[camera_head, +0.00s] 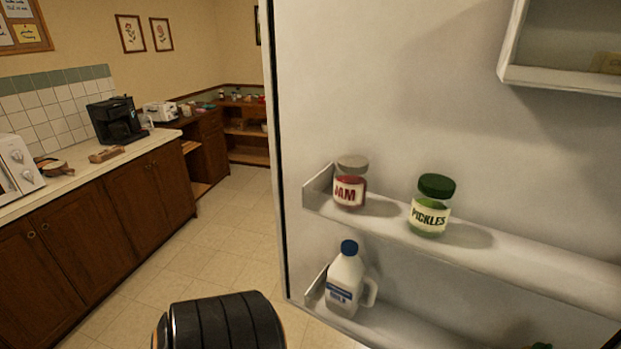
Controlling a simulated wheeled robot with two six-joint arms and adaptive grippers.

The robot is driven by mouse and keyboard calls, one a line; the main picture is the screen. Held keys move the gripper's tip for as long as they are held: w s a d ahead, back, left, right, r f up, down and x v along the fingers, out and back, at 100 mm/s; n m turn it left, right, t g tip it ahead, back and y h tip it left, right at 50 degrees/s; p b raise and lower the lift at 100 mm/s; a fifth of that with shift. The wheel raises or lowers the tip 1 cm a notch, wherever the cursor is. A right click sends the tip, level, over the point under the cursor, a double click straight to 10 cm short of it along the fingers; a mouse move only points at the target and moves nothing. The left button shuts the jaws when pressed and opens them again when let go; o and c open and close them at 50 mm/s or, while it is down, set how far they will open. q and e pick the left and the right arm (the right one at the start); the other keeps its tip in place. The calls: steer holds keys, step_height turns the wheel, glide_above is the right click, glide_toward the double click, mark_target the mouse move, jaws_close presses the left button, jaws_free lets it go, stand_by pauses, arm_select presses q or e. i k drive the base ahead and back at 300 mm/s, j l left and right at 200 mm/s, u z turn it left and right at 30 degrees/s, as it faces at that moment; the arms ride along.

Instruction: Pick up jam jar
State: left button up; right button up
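The jam jar (350,183) stands upright at the left end of the upper fridge door shelf (480,243). It has a greyish lid, red contents and a white label reading JAM. A dark, ribbed, rounded part of my own body shows at the bottom, left of the door. No gripper fingers are visible, and nothing touches the jar.
A green-lidded pickles jar (432,206) stands right of the jam jar with a gap between them. A milk jug (346,279) stands on the lower door shelf. A white compartment (560,50) is at the upper right. The tiled floor (215,255) is clear beside the counter (110,170).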

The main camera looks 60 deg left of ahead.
mark_target(351, 180)
steer(key=u, duration=1.7)
steer(key=k+j, duration=0.15)
steer(key=j, duration=0.25)
steer(key=k+j+z, duration=0.1)
steer(key=j, duration=0.35)
steer(key=k+j, duration=0.2)
steer(key=j, duration=0.2)
steer(key=k+j+z, duration=0.1)
steer(key=j, duration=0.3)
steer(key=k+j, duration=0.25)
steer(key=j, duration=0.15)
